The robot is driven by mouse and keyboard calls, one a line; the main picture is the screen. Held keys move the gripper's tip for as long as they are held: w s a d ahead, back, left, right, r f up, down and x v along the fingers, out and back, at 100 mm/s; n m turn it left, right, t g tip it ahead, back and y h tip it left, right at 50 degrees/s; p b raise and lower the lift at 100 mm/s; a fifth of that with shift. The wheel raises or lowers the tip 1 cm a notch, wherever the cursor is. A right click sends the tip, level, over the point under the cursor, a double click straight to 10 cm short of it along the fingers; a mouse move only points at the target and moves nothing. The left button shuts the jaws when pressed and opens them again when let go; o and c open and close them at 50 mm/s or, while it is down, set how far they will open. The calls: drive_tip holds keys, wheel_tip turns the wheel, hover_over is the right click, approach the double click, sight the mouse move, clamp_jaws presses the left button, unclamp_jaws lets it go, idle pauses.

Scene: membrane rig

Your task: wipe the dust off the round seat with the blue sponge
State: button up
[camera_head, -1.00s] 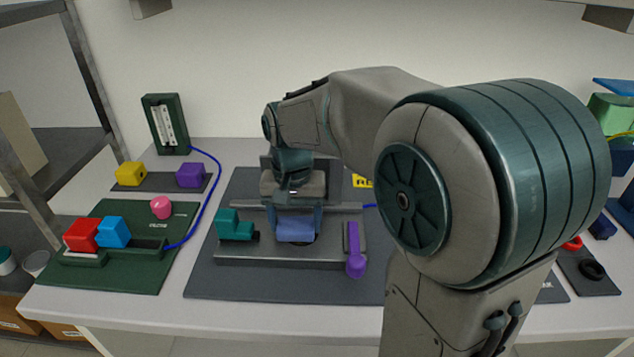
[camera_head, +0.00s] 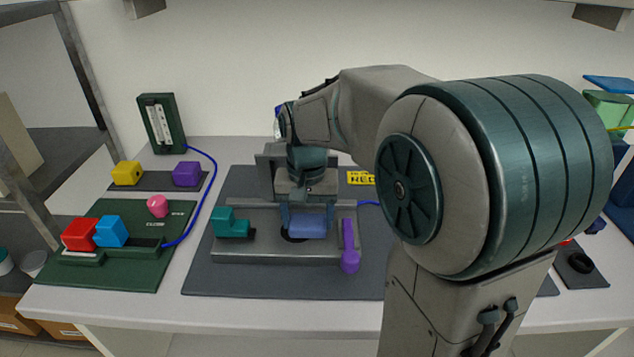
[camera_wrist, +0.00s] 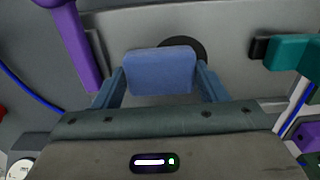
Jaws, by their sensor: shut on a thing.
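My gripper (camera_head: 305,219) is shut on the blue sponge (camera_head: 309,226), a block held between its two fingers. The sponge also shows between the fingers in the wrist view (camera_wrist: 161,71). The round seat (camera_head: 291,236) is a dark disc in the grey metal rig, partly hidden by the sponge. In the wrist view its dark rim (camera_wrist: 187,46) shows beyond the sponge's edge. The sponge is over or on the seat, offset to its right in the head view; I cannot tell whether they touch. No dust can be made out.
A teal block (camera_head: 229,225) stands left of the seat and a purple lever (camera_head: 349,250) right of it. A green board (camera_head: 115,275) holds a red block (camera_head: 80,235), a bright blue block (camera_head: 111,231) and a pink knob (camera_head: 158,206). A blue cable (camera_head: 209,190) runs nearby.

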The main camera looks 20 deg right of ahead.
drive_tip(key=shift+s+d, duration=0.3)
drive_tip(key=shift+d, duration=0.5)
wheel_tip(320, 180, up, 8)
drive_tip(key=p, duration=0.6)
drive_tip(key=shift+a+r, duration=0.1)
